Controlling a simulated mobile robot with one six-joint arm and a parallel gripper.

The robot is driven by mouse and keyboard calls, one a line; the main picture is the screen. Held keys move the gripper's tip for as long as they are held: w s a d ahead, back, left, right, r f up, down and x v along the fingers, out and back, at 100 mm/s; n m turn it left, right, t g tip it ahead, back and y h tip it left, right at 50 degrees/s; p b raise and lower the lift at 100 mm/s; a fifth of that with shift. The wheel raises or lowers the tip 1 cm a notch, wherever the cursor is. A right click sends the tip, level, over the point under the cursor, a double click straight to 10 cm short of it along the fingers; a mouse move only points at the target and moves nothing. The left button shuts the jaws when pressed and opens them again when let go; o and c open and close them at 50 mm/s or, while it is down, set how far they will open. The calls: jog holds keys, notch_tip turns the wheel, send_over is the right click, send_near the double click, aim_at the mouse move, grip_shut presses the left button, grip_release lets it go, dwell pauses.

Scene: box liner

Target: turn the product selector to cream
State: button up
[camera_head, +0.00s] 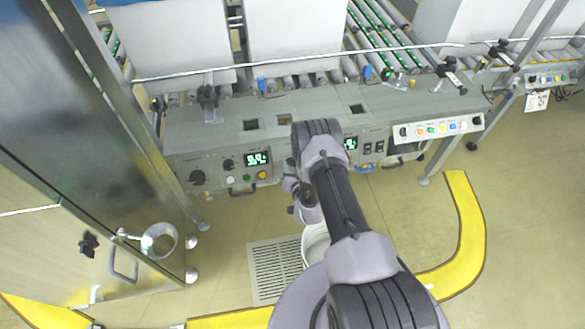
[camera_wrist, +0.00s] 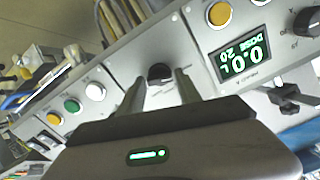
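A small black knob (camera_wrist: 160,72) on a grey control panel shows in the wrist view between the fingertips of my gripper (camera_wrist: 159,80). The fingers stand apart, one on each side of the knob, with a visible gap to it. I cannot tell whether they touch it lower down. Its label and pointer are not readable, so I cannot tell which product it points at, or for certain that it is the product selector. In the head view my arm covers this part of the panel (camera_head: 215,160).
In the wrist view, a lit green display (camera_wrist: 243,53) and an orange button (camera_wrist: 219,14) sit right of the knob, with another black knob (camera_wrist: 306,21) at the edge. White (camera_wrist: 95,91) and green (camera_wrist: 72,105) buttons lie left. A white bucket (camera_head: 315,243) stands below the panel.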

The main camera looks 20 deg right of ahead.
grip_shut()
jog(key=m+p, duration=0.1)
jog(key=m, duration=0.3)
jog(key=m+p, duration=0.1)
jog(key=m, duration=0.2)
jog(key=shift+s+m, duration=0.1)
jog(key=shift+m, duration=0.2)
jog(key=m+p, duration=0.2)
jog(key=m, duration=0.4)
jog(key=shift+f, duration=0.1)
jog(key=shift+m+t, duration=0.3)
jog(key=shift+o, duration=2.4)
grip_release()
